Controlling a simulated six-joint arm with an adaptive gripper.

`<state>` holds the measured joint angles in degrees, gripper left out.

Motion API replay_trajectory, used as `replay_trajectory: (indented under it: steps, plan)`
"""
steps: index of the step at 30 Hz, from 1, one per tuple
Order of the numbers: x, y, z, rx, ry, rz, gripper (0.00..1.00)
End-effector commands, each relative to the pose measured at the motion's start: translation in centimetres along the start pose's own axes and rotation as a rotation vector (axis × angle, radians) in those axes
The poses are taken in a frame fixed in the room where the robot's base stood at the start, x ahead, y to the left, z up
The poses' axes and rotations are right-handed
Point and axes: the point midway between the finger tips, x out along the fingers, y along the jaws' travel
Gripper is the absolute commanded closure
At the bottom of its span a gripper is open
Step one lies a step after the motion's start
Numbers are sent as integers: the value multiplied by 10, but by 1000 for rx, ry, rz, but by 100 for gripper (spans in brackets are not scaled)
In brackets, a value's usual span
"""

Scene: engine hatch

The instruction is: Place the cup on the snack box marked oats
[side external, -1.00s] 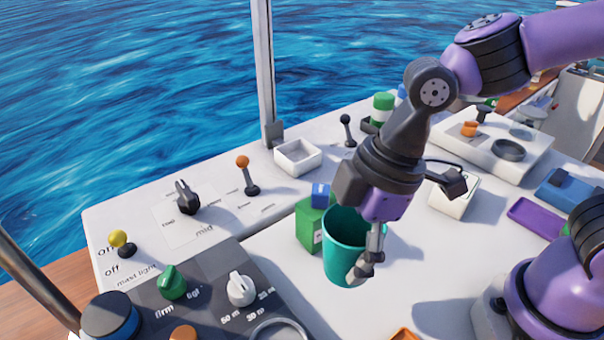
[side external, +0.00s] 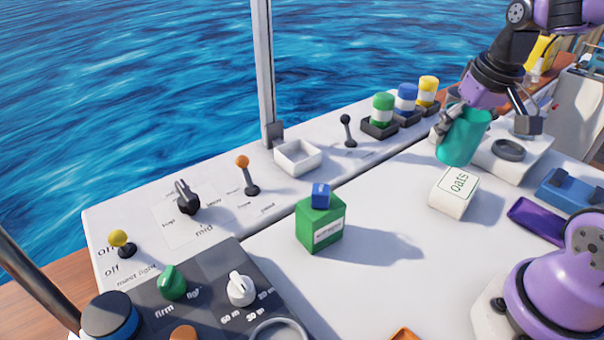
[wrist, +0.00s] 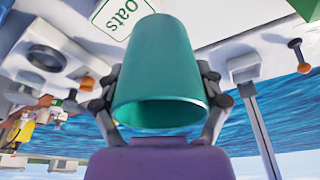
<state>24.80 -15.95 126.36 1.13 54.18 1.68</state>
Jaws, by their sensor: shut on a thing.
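The teal cup (side external: 464,137) is held in my gripper (side external: 452,122), above the white table at the back right in the side view. In the wrist view the cup (wrist: 158,75) fills the middle, with a finger of my gripper (wrist: 158,98) on each side of it. The white snack box marked oats (side external: 454,192) stands on the table, just below and in front of the cup in the side view. Its label (wrist: 122,15) shows at the top of the wrist view, partly hidden by the cup. The cup appears apart from the box.
Green (side external: 382,110), blue (side external: 406,100) and yellow (side external: 428,92) canisters stand behind. A purple tray (side external: 536,220) and blue tray (side external: 570,190) lie right.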

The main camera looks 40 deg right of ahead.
Motion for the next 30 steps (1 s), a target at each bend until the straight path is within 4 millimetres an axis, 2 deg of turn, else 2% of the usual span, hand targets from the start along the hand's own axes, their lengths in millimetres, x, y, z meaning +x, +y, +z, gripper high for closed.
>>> replay_trajectory:
  steps: [1,3,9,13,19,30]
  plan:
    - [9,14,-1,12,-7,3,75]
    - [21,28,-4,8,-7,1,75]
    - [40,55,-11,1,-2,0,75]
    - [50,58,-9,-4,-3,-2,75]
    - [78,58,-1,-4,-3,-2,75]
    - [83,58,0,-5,0,-1,75]
